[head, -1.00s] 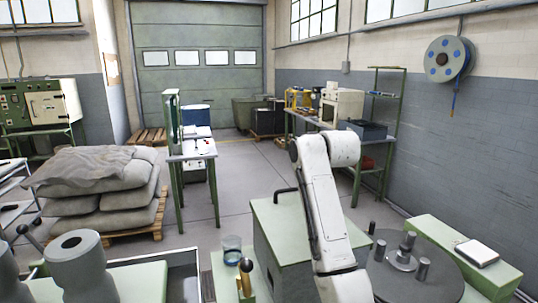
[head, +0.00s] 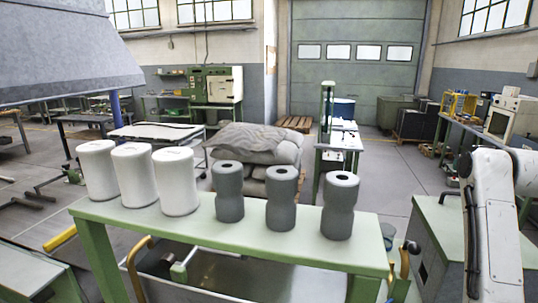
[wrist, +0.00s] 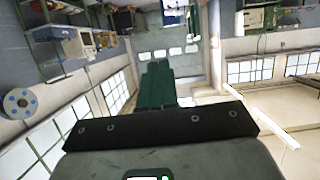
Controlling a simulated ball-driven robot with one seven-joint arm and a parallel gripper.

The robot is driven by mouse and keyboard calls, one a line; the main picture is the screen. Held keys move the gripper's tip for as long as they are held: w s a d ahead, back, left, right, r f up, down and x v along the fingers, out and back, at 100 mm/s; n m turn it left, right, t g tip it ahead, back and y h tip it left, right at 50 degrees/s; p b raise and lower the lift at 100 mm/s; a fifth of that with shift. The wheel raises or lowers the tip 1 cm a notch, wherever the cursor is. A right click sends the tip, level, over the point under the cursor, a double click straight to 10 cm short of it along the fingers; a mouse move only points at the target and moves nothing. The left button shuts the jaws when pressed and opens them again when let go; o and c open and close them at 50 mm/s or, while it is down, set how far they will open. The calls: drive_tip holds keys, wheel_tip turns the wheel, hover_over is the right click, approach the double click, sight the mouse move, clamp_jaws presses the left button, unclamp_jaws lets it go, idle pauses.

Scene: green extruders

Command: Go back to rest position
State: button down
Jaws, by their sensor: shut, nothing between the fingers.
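My gripper (wrist: 156,86) shows in the wrist view as dark green fingers standing together above a black mounting bar. It is shut and empty, pointing into the open room. In the head view my white arm stands raised at the right edge; the gripper itself does not show there. The wrist view is tilted, with windows low in the picture and the shutter door behind the fingers.
A green table (head: 230,235) holds white cylinders (head: 174,180) and grey waisted cylinders (head: 281,197). A green cabinet (head: 440,225) stands close beside my arm. Sacks (head: 255,143) and a workbench (head: 338,143) stand behind. Open floor lies between the bench and the right-hand tables.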

drive_tip(key=s+a+f+g+y, duration=0.15)
drive_tip(key=s+a+f, duration=0.35)
drive_tip(key=f, duration=0.5)
drive_tip(key=s+a+f+n+g, duration=0.15)
drive_tip(key=s+a+f, duration=0.35)
drive_tip(key=f, duration=0.5)
drive_tip(key=s+a+f+g+y, duration=0.1)
drive_tip(key=s+a+f+g, duration=0.2)
drive_tip(key=s+f, duration=0.55)
drive_tip(key=s+a+f+g, duration=0.2)
drive_tip(key=s+a+f, duration=0.1)
drive_tip(key=s, duration=0.7)
drive_tip(key=s+a+f+g+y, duration=0.1)
drive_tip(key=s+a+f+g, duration=0.1)
drive_tip(key=s+f, duration=0.4)
drive_tip(key=s+a+f+n+g, duration=0.1)
drive_tip(key=s+a+f, duration=0.3)
drive_tip(key=s, duration=1.2)
drive_tip(key=shift+a+f+g, duration=0.15)
drive_tip(key=shift+f+g, duration=0.6)
drive_tip(key=shift+g, duration=0.05)
drive_tip(key=shift+y, duration=0.25)
